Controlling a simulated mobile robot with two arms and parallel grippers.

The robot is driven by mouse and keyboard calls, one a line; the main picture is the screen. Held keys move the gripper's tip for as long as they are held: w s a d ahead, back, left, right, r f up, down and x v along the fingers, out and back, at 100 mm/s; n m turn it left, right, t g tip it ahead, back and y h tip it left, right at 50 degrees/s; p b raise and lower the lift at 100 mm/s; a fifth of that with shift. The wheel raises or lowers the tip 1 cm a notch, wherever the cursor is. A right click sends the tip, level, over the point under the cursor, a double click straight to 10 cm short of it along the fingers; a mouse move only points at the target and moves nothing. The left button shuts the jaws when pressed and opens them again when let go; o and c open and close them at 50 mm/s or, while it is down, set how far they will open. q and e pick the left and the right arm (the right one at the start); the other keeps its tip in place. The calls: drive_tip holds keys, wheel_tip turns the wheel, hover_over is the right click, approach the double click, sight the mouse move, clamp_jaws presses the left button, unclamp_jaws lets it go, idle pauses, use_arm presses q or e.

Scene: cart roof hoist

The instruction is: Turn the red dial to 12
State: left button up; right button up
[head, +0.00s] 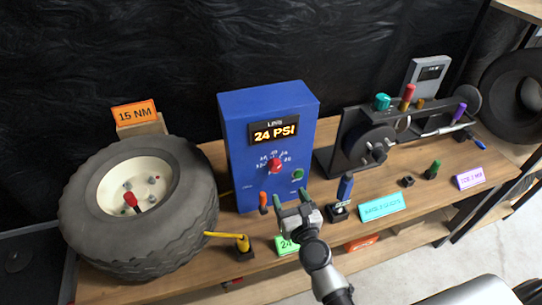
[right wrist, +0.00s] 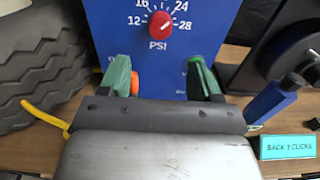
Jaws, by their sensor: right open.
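The red dial (head: 275,166) sits on the front of a blue box (head: 240,160) whose display reads 24 PSI. In the right wrist view the red dial (right wrist: 160,24) is near the top, ringed by numbers such as 12, 16, 24 and 28 above the letters PSI. Its white mark points to the upper right. My right gripper (head: 292,203) is open and empty, in front of the box and below the dial. Its green fingers (right wrist: 158,78) are spread wide and do not touch the dial. My left gripper is not in view.
A tire (head: 190,200) with a 15 NM sign (head: 134,114) lies left of the box. A black mechanism (head: 368,137) stands to the right.

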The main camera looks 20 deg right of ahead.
sight(276, 170)
drive_tip(key=w, duration=0.5)
drive_tip(key=shift+a+r+p, duration=0.1)
drive_tip(key=shift+r+p, duration=0.1)
drive_tip(key=shift+p, duration=0.15)
drive_tip(key=w, duration=0.4)
drive_tip(key=shift+f, duration=0.2)
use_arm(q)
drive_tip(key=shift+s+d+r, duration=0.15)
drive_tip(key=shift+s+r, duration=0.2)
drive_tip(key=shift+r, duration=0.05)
use_arm(e)
drive_tip(key=shift+w+a, duration=0.1)
drive_tip(key=shift+w, duration=0.35)
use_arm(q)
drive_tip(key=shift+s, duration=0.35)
use_arm(e)
drive_tip(key=c, duration=0.9)
